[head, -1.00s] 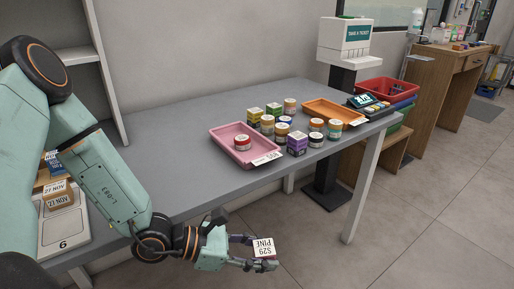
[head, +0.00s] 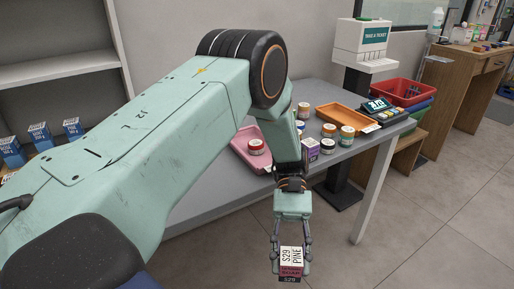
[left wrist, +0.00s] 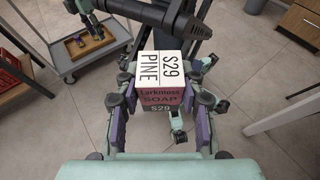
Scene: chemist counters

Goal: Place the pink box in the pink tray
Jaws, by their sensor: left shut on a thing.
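My left gripper (head: 291,258) is shut on the pink box (head: 290,271), a small soap carton with a white top face reading S29 PINE. It hangs over the floor in front of the grey table. In the left wrist view the box (left wrist: 160,98) sits between the purple-padded fingers, its dark pinkish-red label face towards the camera.
Several tins and a purple box (head: 311,150) stand right of the pink tray. An orange tray (head: 343,119) and a dark display device (head: 379,106) lie farther right. A ticket machine (head: 362,45) stands behind. A trolley (left wrist: 85,52) shows in the left wrist view.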

